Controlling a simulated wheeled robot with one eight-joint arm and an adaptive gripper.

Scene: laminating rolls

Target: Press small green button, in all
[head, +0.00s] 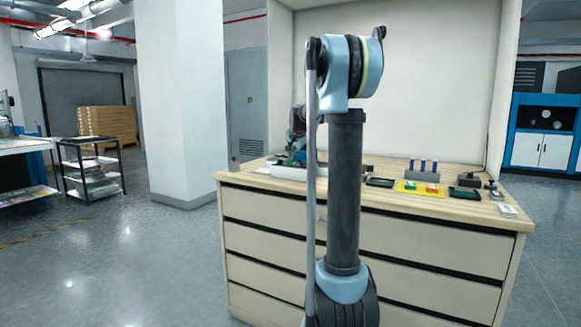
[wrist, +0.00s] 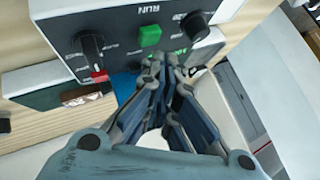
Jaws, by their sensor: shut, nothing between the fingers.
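A small square green button (wrist: 150,36) sits on a dark grey control panel (wrist: 118,42), beside the upside-down word RUN, in the wrist view. My gripper (wrist: 162,62) is shut and empty. Its fingertips show just below the green button in the picture, over the panel's near part; I cannot tell whether they touch anything. Part of a green marking shows beside the fingertips. In the head view my arm hides most of the panel's machine and the button cannot be made out.
The panel has a black knob (wrist: 91,45) at left and another knob (wrist: 194,24) at right. In the head view, a wooden-topped drawer cabinet (head: 290,213) carries a yellow mat (head: 435,193) with small green and red items, and several small devices at right.

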